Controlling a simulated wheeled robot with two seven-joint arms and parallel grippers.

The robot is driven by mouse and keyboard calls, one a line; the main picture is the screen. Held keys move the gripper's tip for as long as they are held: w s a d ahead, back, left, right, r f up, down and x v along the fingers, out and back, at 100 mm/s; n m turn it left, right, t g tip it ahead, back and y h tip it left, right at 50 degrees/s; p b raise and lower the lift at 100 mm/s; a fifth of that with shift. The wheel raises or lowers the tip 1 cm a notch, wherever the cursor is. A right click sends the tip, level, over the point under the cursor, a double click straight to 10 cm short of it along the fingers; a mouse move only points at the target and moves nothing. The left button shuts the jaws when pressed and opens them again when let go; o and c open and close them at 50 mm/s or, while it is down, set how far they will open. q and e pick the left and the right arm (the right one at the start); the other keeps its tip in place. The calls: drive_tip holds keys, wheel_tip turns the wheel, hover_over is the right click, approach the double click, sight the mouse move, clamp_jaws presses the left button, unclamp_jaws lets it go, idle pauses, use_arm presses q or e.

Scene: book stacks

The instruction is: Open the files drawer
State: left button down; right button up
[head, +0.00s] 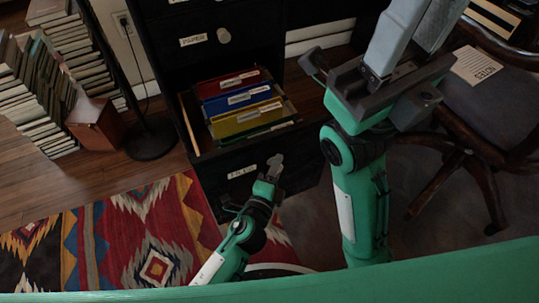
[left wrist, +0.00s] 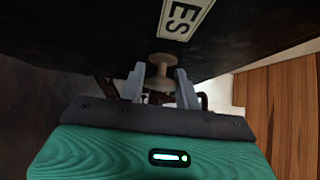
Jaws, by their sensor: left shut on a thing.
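The files drawer (head: 225,178) is a dark drawer low in a black cabinet. It stands pulled out, with red, blue and yellow folders visible inside. Its front bears a white label (head: 241,171). My left gripper (head: 275,163) is at the drawer front, right of the label.
A closed drawer with a knob (head: 223,35) is above. Book stacks (head: 40,95), a brown box (head: 95,124) and a lamp base (head: 150,138) stand left. A patterned rug (head: 145,235) lies in front. A chair (head: 490,110) with a paper on its seat stands right.

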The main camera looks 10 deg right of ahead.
use_arm(q)
drive_tip(key=shift+s+d, duration=0.25)
drive_tip(key=shift+s, duration=0.5)
drive_tip(key=shift+s+d, duration=0.2)
drive_tip(key=shift+s, duration=0.55)
drive_tip(key=c, duration=1)
unclamp_jaws()
drive_tip(key=b+v, duration=0.2)
drive_tip(key=v, duration=1.1)
drive_tip(key=shift+s+a+b, duration=0.2)
drive_tip(key=shift+s+b, duration=0.1)
drive_tip(key=shift+s, duration=0.05)
